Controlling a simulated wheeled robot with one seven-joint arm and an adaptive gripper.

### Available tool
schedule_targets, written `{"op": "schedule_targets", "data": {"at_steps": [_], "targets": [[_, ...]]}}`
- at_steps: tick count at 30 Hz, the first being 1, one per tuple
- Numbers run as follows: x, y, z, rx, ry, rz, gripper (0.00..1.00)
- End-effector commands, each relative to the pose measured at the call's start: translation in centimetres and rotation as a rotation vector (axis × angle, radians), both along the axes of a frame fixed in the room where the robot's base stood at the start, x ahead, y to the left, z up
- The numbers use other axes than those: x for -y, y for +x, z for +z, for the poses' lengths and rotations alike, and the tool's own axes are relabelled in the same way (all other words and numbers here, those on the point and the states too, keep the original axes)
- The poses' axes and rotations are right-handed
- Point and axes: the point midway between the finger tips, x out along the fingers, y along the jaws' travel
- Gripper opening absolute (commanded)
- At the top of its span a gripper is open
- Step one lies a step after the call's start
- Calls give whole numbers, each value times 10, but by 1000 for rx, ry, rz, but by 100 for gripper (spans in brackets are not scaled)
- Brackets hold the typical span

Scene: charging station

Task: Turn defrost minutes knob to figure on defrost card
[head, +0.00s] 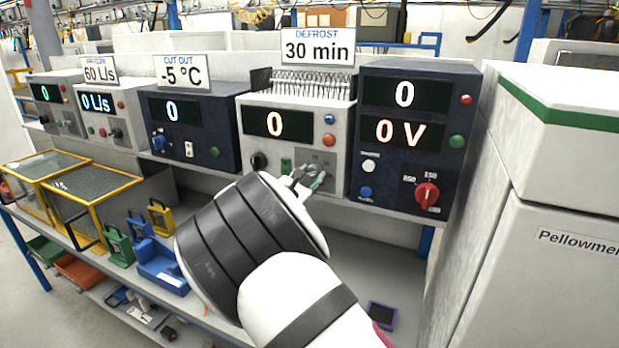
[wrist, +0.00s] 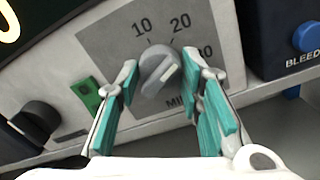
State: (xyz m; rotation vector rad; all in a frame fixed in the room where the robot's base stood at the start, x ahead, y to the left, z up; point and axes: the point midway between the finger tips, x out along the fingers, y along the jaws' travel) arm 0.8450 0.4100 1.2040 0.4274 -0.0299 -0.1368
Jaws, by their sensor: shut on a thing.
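The defrost card (head: 317,47) reads "DEFROST 30 min" and stands on top of the light grey unit (head: 255,150), whose display (head: 275,123) shows 0. The defrost minutes knob (wrist: 158,72) is a round grey dial on a darker plate marked 10, 20 and a partly hidden number ending in 0. Its pale pointer mark slants to the upper right, toward the side of 20 and the hidden number. My gripper (head: 308,178) is shut on this knob, with one teal-padded finger on each side, as the wrist view (wrist: 160,75) shows. The right finger hides part of the scale.
A green rocker switch (wrist: 88,95) and a black knob (wrist: 38,118) are left of the dial. The dark unit (head: 410,90) with a red knob (head: 427,195) is close on the right. A white cabinet (head: 540,240) stands further right.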

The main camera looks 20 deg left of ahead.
Motion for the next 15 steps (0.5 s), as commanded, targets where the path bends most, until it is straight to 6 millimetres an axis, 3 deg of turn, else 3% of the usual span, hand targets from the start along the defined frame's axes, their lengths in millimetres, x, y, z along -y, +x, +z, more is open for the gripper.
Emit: {"op": "schedule_targets", "data": {"at_steps": [15], "targets": [[0,1,-1,61,443,0,6]]}}
